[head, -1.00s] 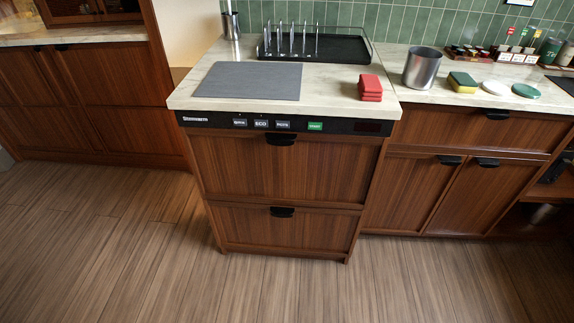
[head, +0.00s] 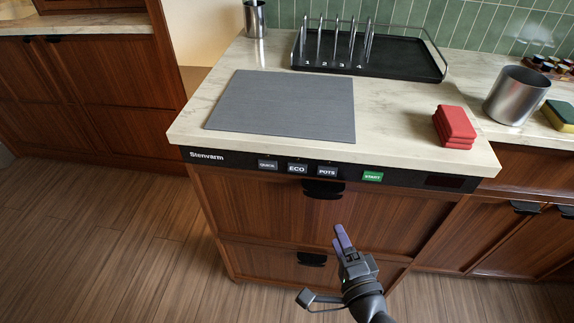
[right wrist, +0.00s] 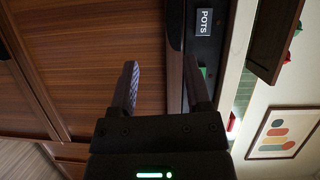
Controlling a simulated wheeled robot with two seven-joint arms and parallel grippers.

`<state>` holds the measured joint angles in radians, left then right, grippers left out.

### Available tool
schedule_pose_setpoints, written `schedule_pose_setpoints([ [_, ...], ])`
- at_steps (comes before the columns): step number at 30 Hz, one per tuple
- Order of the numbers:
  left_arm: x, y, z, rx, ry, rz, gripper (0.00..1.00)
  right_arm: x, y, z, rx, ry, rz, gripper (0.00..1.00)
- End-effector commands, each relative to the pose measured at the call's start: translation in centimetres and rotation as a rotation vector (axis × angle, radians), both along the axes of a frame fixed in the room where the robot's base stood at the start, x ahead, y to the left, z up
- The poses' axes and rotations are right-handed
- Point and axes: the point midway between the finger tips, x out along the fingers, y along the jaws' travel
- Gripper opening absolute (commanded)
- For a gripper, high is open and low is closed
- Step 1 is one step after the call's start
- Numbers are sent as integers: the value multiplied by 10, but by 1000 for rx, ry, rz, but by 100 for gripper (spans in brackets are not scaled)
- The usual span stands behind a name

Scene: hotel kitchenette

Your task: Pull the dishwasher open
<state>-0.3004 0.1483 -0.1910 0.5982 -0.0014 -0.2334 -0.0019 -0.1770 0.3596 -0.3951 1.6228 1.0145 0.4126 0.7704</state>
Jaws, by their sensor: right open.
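The dishwasher has a dark control strip (head: 220,160) with Quick, Eco, Pots and Start buttons. Below the strip is a brown wood front (head: 250,205), closed flush. A black handle (head: 323,189) sits at its top edge. A second black handle (head: 311,259) sits on the lower panel. My right gripper (head: 341,235) is open and empty in front of the wood, lower in the picture than the upper handle and apart from it. In the right wrist view, the open fingers (right wrist: 161,80) point at the front near the control strip (right wrist: 203,45). The left gripper is not in view.
Cabinets (head: 500,235) stand at the right. The wooden floor (head: 110,225) at the left is clear.

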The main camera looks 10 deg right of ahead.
Motion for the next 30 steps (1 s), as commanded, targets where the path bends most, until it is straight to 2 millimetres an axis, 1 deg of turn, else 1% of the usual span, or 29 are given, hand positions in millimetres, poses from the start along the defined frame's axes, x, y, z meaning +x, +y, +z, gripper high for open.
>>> schedule_pose_setpoints([
  [1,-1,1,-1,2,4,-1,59,2,1,8,44,-20,-7,62],
  [2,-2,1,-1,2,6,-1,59,4,1,11,63,-28,-10,62],
  [5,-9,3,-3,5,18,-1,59,18,2,13,77,-36,-14,62],
  [10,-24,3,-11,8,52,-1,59,60,7,11,74,-34,-14,62],
  [12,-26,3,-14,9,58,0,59,74,8,11,72,-33,-13,62],
  [15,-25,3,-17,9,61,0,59,89,10,11,72,-32,-13,62],
  [20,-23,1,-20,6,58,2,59,101,12,11,70,-29,-12,62],
  [28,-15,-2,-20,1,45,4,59,102,12,12,69,-29,-12,62],
  [29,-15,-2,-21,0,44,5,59,102,12,12,69,-29,-12,55],
  [30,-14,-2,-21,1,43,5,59,102,12,12,69,-29,-12,47],
])
